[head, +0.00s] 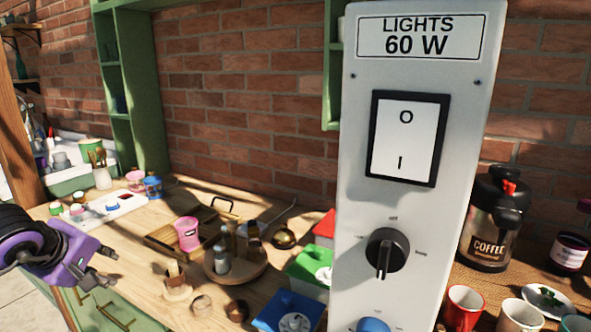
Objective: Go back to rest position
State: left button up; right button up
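My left gripper (98,264) is at the lower left, in front of the table's left front edge. Its fingers stand apart with nothing between them. My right gripper does not show in the head view. A tall white panel (362,212) labelled "LIGHTS 60 W" stands close in the right half of the view. It has a rocker switch (408,138) marked O and I, a black knob (387,253) and a blue button (373,325) at the bottom. The panel hides part of the table behind it.
The wooden table (140,229) holds a pink cup (188,234), a round wooden tray (249,270), a green box (309,265), a coffee dispenser (488,228) and a red cup (464,305). A brick wall (245,115) and green shelf (133,90) stand behind.

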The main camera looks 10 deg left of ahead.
pick_arm(q)
jog(key=d+n+t+h+p, duration=0.2)
jog(key=d+n+t+h, duration=0.2)
jog(key=d+n+h, duration=0.95)
jog(key=s+f+n+y+p, duration=0.2)
jog(key=s+f+n+y, duration=0.2)
jog(key=s+f+n, duration=0.5)
jog(key=s+d+f+n+y+p, duration=0.15)
jog(key=f+n+y, duration=0.35)
jog(key=n, duration=0.8)
jog(key=s+f+n+y+p, duration=0.25)
jog(key=s+f+n, duration=0.55)
jog(key=n, duration=0.4)
jog(key=s+d+f+n+g+p, duration=0.1)
jog(key=s+d+f+n+p, duration=0.1)
jog(key=s+d, duration=0.5)
jog(key=s+d+f+n+g+h+p, duration=0.1)
jog(key=s+d+f+n+g+p, duration=0.1)
jog(key=s+d+f+n, duration=0.3)
jog(key=s+d, duration=0.2)
jog(key=d, duration=0.2)
jog(key=shift+n+g, duration=0.3)
jog(key=shift+n, duration=0.05)
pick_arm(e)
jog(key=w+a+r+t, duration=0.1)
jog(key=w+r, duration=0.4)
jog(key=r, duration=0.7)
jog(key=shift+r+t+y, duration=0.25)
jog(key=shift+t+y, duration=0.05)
